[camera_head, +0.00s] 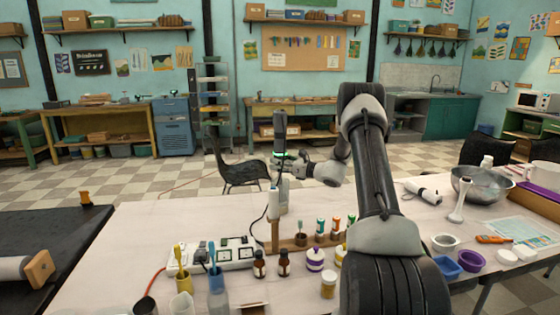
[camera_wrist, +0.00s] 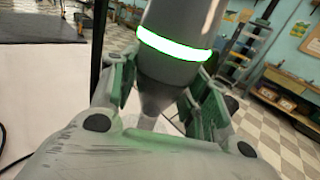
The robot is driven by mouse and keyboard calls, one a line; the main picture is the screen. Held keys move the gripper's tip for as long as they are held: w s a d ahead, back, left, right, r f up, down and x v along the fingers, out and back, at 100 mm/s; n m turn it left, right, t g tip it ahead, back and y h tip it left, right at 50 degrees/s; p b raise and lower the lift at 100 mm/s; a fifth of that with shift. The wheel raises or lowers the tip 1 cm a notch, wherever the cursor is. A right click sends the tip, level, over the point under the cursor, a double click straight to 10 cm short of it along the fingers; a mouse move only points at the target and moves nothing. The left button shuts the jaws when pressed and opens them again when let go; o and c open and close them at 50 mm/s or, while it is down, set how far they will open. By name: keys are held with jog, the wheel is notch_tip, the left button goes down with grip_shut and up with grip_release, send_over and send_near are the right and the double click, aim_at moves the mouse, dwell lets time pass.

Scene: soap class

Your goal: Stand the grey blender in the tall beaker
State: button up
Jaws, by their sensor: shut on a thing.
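The grey blender (camera_head: 280,128) is upright in the head view, dark grey with a lit green ring. My gripper (camera_head: 284,160) is shut around its body near the ring, above the far part of the white table (camera_head: 140,228). In the wrist view the blender (camera_wrist: 178,68) stands between the finger pads of my gripper (camera_wrist: 158,100), and its body narrows to a paler shaft below. Pale parts show under the blender in the head view; I cannot tell where its shaft ends. I cannot clearly pick out the tall beaker.
A wooden rack (camera_head: 290,243) with small tubes stands close below the blender. A metal bowl (camera_head: 480,183) stands right. The table's left part is bare.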

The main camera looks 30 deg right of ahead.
aim_at(280, 175)
jog(key=shift+f, duration=2.75)
jog(key=o, duration=1.4)
jog(key=shift+o, duration=0.2)
jog(key=shift+f, duration=0.1)
jog(key=o, duration=0.4)
jog(key=shift+o, duration=0.2)
jog(key=v, duration=1.1)
jog(key=shift+s, duration=0.1)
